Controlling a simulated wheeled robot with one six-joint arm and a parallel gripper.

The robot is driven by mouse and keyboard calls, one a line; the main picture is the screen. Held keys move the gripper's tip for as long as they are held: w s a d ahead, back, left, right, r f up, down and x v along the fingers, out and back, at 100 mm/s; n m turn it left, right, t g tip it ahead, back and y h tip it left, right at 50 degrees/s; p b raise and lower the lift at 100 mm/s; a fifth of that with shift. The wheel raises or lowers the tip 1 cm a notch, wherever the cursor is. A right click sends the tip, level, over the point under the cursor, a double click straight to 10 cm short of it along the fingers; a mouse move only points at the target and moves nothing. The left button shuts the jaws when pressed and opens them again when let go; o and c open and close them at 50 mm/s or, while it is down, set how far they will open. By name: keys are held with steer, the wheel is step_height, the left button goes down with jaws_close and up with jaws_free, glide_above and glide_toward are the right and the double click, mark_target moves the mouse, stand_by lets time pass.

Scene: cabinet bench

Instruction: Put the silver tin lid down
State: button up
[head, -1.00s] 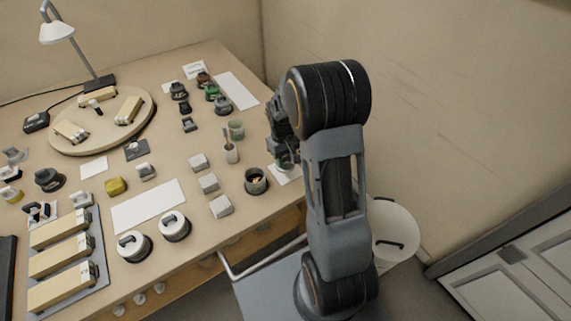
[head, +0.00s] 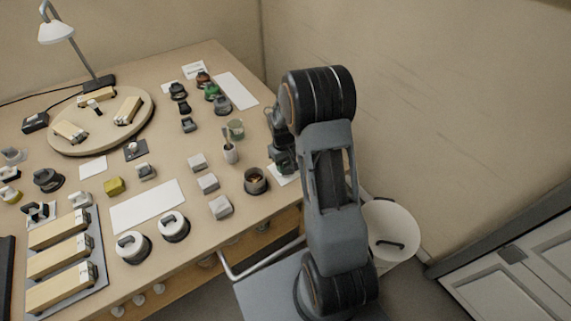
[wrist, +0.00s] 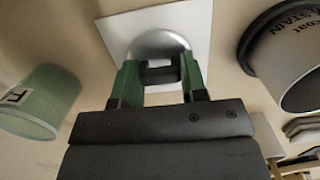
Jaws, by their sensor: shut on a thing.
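The silver tin lid (wrist: 157,40) shows in the wrist view as a rounded grey disc just beyond my fingertips. My gripper (wrist: 160,73) has its two green-sided fingers shut on the lid's dark grip. A white sheet (wrist: 115,30) lies under the lid. I cannot tell whether the lid touches the sheet or hangs just above it. In the head view my gripper (head: 284,161) is low over the same white sheet (head: 284,179) at the bench's right edge, and the lid is hidden there.
A dark labelled tin (wrist: 262,45) stands close right of the sheet in the wrist view, and a green cup (wrist: 48,100) stands to the left. In the head view, grey blocks (head: 208,183) are left of the dark tin (head: 256,188). A white bin (head: 400,220) stands on the floor.

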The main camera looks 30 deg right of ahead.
steer(key=o, duration=0.9)
steer(key=shift+f, duration=0.1)
step_height(320, 180, up, 12)
steer(key=w+p, duration=0.1)
steer(key=s+a+r+t, duration=0.2)
steer(key=s+a+r, duration=0.2)
steer(key=s, duration=0.4)
steer(key=s+a+r+m+t, duration=0.1)
steer(key=s+a+r, duration=0.3)
steer(key=s, duration=0.5)
steer(key=shift+a+r+t, duration=0.15)
steer(key=shift+a+t, duration=0.65)
step_height(320, 180, up, 7)
steer(key=p, duration=0.6)
steer(key=shift+s, duration=0.15)
